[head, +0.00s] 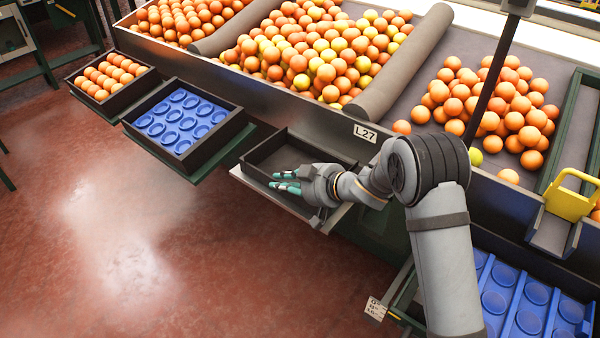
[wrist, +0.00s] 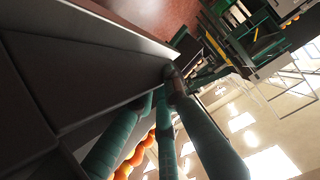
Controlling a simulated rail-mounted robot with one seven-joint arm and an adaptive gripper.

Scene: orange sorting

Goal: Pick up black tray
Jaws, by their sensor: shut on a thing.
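The empty black tray (head: 280,157) rests on a metal ledge (head: 270,192) below the label L27, at the front of the sorting bench. My gripper (head: 286,181) is at the tray's near right side, with its teal fingers shut on the tray's near wall. In the wrist view the tray (wrist: 85,65) fills the left side as a large dark wall. The fingers (wrist: 168,85) reach up to its edge there. The exact contact of each finger is partly hidden.
A black tray with a blue insert (head: 185,120) and a tray full of oranges (head: 108,80) stand to the left. Heaped oranges (head: 320,50) lie on the bench behind. Blue cupped trays (head: 530,300) are at lower right. The red floor at lower left is clear.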

